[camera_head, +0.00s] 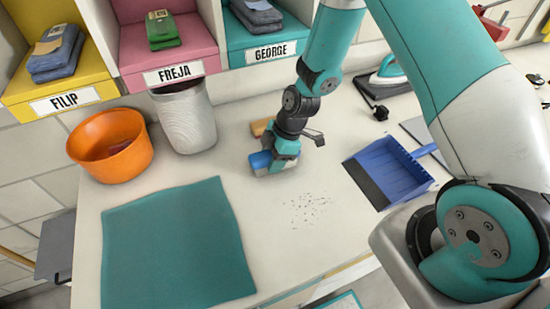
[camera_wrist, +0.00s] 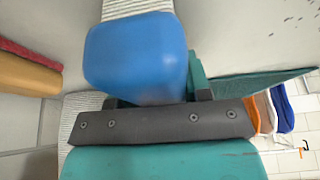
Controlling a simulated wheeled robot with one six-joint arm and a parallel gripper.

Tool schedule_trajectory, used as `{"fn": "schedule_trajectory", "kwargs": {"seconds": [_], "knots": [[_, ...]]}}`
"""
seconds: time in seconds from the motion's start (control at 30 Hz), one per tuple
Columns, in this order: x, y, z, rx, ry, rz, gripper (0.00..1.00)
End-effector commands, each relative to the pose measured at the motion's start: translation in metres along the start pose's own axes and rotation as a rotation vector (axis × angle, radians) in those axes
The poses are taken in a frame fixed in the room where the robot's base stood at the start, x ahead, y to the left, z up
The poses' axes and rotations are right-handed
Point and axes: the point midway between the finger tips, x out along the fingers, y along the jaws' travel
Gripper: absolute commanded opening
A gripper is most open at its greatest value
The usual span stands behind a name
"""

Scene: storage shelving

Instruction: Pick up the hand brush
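A blue block-like thing (camera_head: 262,162), which may be the hand brush, is at my gripper (camera_head: 277,160), low over the white table. In the wrist view the blue thing (camera_wrist: 137,52) fills the space in front of the dark gripper base. One teal finger (camera_wrist: 195,76) shows along its right side. The other finger is hidden, so I cannot tell whether the fingers press on it. Its underside and any bristles are not clearly visible. A tan piece (camera_head: 262,126) lies just behind my gripper; in the wrist view a tan and red thing (camera_wrist: 28,72) is at the left.
A blue dustpan (camera_head: 398,172) lies to the right, past dark crumbs (camera_head: 309,210). A teal cloth (camera_head: 178,245) lies front left. An orange bowl (camera_head: 112,150) and a ribbed white bin (camera_head: 185,118) stand behind. Labelled cubbies line the back, and an iron (camera_head: 390,72) is back right.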

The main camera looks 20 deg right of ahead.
Motion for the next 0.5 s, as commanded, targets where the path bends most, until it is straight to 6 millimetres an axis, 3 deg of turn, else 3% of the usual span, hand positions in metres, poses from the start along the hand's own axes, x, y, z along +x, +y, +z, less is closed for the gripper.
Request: {"fn": "schedule_trajectory", "kwargs": {"seconds": [0.5], "knots": [[-0.010,0.001,-0.004,-0.002,0.001,0.003,0.18]]}}
